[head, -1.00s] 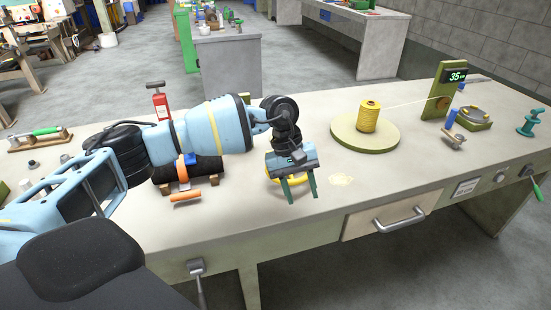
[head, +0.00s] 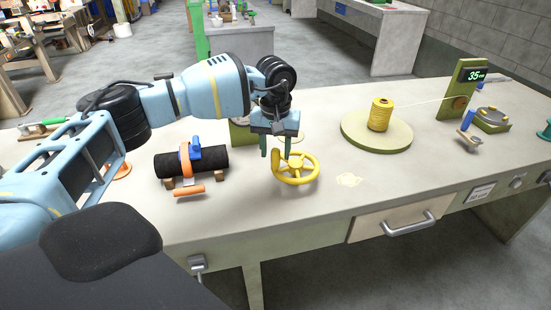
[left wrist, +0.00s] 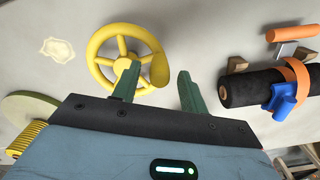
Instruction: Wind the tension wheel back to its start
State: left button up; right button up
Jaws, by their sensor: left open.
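The tension wheel (head: 298,178) is a yellow handwheel with spokes and a knob on its rim, low over the bench top in the head view. It also shows in the left wrist view (left wrist: 95,45), with its knob (left wrist: 159,70) on the side toward my fingers. My left gripper (head: 281,150) is open, with two green fingers pointing down at the wheel's far left edge. Whether a finger touches the wheel cannot be told. My right gripper is out of view.
A black roll (head: 215,160) with an orange and blue clamp lies left of the wheel. A yellow spool (head: 381,114) stands on a round green base (head: 400,137) to the right, its thread leading to a post with a display (head: 474,76) reading 35. Bare bench lies in front.

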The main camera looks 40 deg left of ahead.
aim_at(276, 159)
pick_arm(q)
jog(key=shift+f, duration=1.8)
grip_shut()
